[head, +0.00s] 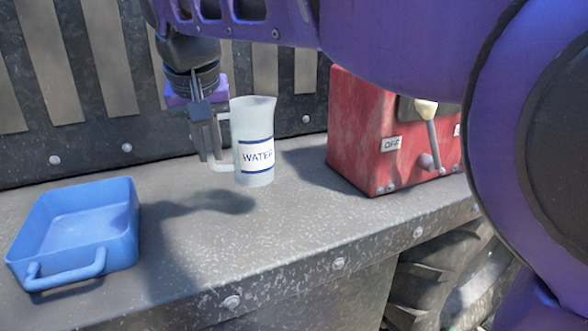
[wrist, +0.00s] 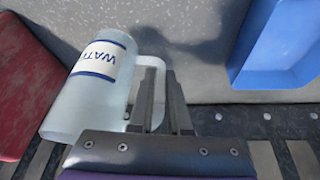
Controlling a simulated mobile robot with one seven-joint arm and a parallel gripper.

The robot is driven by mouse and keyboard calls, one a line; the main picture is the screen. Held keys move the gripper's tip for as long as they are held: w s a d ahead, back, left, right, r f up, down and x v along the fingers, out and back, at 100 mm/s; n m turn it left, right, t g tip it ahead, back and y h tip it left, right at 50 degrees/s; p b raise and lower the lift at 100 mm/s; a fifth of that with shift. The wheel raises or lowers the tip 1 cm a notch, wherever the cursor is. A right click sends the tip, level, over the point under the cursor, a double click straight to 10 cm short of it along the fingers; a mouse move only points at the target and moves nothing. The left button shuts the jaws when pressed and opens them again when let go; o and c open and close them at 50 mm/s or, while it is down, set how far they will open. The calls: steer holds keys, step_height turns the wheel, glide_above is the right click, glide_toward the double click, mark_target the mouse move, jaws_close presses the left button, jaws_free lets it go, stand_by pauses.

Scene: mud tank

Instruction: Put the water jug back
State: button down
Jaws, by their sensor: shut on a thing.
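The water jug (head: 255,168) is a pale, translucent jug with a white label reading "WATER" between blue bands. It stands upright in the head view, above or on the grey metal ledge; I cannot tell whether its base touches. My gripper (head: 214,158) is at the jug's left side, shut on its handle. In the wrist view the jug (wrist: 100,85) is at the left, and its handle passes between the fingers of my gripper (wrist: 160,105). Part of the handle is hidden by the fingers.
A blue tray (head: 122,222) with a handle sits on the ledge (head: 270,245) at the left. A red box (head: 350,135) with an "OFF" label and a lever (head: 433,140) stands to the right of the jug. A slatted dark wall (head: 110,135) runs behind. Ledge between tray and box is clear.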

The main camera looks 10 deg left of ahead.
step_height(320, 180, down, 7)
steer(key=shift+f+b, duration=0.2)
steer(key=shift+b, duration=0.5)
steer(key=shift+f, duration=0.1)
steer(key=c, duration=0.9)
jaws_free()
steer(key=shift+o, duration=0.2)
